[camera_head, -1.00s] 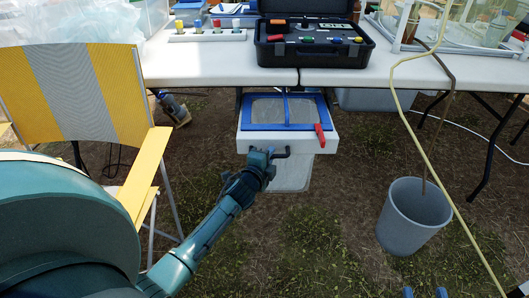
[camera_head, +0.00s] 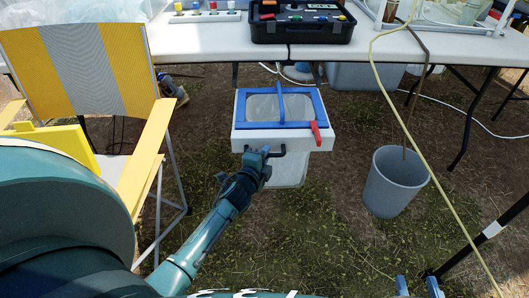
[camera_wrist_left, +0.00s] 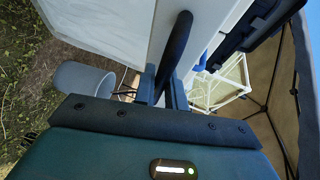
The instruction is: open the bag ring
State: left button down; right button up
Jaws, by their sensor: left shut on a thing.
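A black handle (camera_head: 278,154) is on the box's front. My left gripper (camera_head: 258,153) is shut on this handle, which also shows between its fingers in the left wrist view (camera_wrist_left: 176,45). My right gripper (camera_head: 419,287) is partly visible at the bottom edge, its blue fingertips apart and empty.
The white table (camera_head: 200,49) stands behind the box, with an open black case (camera_head: 300,29) on it. A yellow chair (camera_head: 149,148) is at the left. Grass between box and bucket is clear.

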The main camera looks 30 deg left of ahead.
pick_arm(q)
jog(key=shift+s, duration=0.1)
dwell(0.3)
jog(key=c, duration=1.5)
grip_release()
pick_arm(e)
jog(key=shift+s, duration=0.1)
pick_arm(q)
jog(key=shift+o, duration=0.2)
